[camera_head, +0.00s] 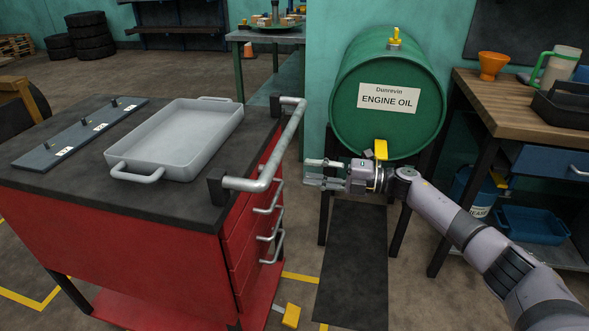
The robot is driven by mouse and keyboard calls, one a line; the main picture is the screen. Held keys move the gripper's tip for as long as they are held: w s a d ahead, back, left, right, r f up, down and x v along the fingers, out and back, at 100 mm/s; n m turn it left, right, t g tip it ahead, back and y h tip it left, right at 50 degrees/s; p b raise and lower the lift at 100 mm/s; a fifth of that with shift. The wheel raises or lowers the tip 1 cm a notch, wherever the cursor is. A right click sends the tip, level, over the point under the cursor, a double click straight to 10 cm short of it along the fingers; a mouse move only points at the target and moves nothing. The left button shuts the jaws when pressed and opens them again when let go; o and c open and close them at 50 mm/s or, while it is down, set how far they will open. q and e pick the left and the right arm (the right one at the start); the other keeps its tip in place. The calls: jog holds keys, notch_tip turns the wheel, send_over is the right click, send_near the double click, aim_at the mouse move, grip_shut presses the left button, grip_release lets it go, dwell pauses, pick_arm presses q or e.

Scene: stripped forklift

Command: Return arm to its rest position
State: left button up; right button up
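My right arm (461,226) comes in from the lower right and reaches toward the middle of the view. My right gripper (310,172) points left, with its two fingers apart and nothing seen between them. It is in front of the lower left part of the green engine oil drum (370,120), close to the handrail of the red cart. I cannot tell how far it is from the drum or the rail. My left arm and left gripper are not in view.
A red cart (130,250) with a grey handrail (290,145) stands left, bearing a grey tray (185,140). A yellow tap handle (381,149) shows just above my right wrist. A wooden bench (500,105) with a funnel (492,65) and jug (560,66) stands right.

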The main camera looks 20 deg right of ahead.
jog(key=shift+v, duration=1.15)
jog(key=shift+f, duration=0.1)
